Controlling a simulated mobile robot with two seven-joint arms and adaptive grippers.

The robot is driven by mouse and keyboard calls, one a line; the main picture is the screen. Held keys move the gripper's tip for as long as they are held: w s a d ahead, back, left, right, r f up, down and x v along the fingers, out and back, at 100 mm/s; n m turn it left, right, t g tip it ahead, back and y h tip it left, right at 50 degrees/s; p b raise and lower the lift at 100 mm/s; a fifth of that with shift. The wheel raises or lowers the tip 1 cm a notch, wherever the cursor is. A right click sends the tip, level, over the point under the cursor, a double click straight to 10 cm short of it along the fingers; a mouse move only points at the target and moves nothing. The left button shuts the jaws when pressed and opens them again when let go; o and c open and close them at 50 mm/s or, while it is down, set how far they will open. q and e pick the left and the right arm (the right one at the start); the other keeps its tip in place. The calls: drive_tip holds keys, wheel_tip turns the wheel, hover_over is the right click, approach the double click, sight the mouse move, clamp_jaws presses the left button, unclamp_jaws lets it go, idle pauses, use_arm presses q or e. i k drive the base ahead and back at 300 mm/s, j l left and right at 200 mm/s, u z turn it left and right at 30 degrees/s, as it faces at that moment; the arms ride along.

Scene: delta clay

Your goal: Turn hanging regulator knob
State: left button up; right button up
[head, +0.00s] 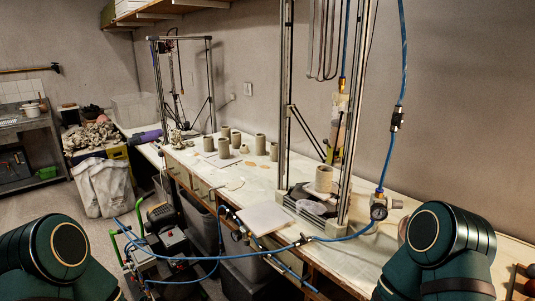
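A pressure regulator with a round dial gauge (378,212) hangs on a blue hose (388,160) at the right of the head view, close in front of the delta printer's right post. A small pale part that may be its knob (397,204) sticks out to the right of the gauge; it is too small to tell how it is turned. A second blue hose runs from the regulator down to the left. Dark green links of my two arms show at the lower left and lower right corners. Neither gripper is in view.
The long table (345,245) carries a delta printer frame (284,120) with a clay pot (324,179), a pale square board (265,218) and several clay cups (260,144). A compressor (165,235) stands on the floor at left. An inline valve (396,118) sits on the upper hose.

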sight(396, 204)
drive_tip(key=k+l, duration=0.3)
drive_tip(key=k+l+z, duration=0.1)
drive_tip(key=k+l, duration=0.15)
drive_tip(key=l, duration=0.2)
drive_tip(key=k+l+z, duration=0.1)
drive_tip(key=k+l, duration=0.45)
drive_tip(key=l, duration=0.25)
